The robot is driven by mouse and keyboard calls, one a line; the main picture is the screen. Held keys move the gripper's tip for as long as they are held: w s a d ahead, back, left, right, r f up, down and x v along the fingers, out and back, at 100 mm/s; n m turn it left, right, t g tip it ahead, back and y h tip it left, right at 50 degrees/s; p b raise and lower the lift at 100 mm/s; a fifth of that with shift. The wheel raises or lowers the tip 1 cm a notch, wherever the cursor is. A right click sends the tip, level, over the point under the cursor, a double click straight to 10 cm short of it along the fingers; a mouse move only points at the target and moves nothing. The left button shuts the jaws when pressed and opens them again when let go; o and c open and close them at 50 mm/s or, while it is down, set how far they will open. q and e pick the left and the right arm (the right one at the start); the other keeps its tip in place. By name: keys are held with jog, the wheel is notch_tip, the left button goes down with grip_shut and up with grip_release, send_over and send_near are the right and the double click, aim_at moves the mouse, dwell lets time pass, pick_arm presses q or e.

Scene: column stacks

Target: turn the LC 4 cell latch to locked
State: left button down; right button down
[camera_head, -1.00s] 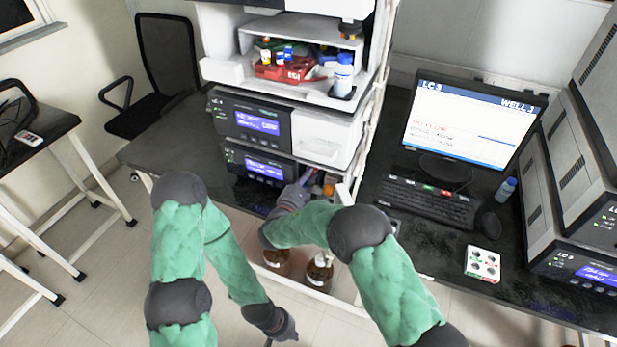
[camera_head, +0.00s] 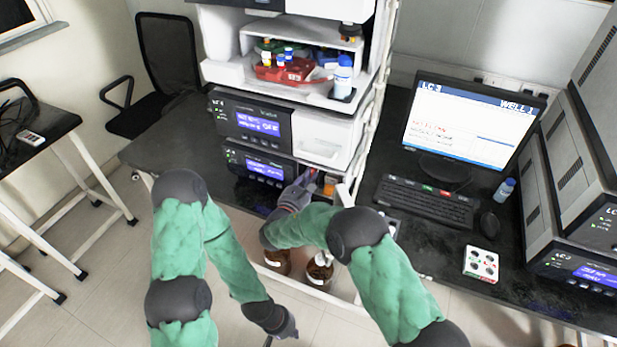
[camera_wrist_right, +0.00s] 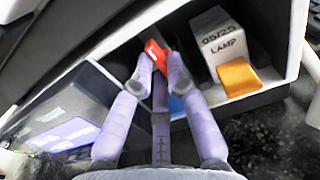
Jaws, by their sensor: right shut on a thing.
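My right gripper (camera_head: 305,181) reaches into the lower compartment of the central instrument stack. In the right wrist view its purple fingers (camera_wrist_right: 160,62) are closed together on a small red piece (camera_wrist_right: 154,53), which looks like the latch handle. The fingers hide part of it, and its lock position cannot be read. A blue piece (camera_wrist_right: 176,105) shows behind the right finger. My left gripper (camera_head: 284,328) hangs low over the floor, away from the stack; its fingers are too small to judge.
A monitor (camera_head: 470,122) and keyboard (camera_head: 428,200) are on the right bench.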

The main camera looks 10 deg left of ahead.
dwell(0.4)
jog(key=c, duration=1.2)
grip_release()
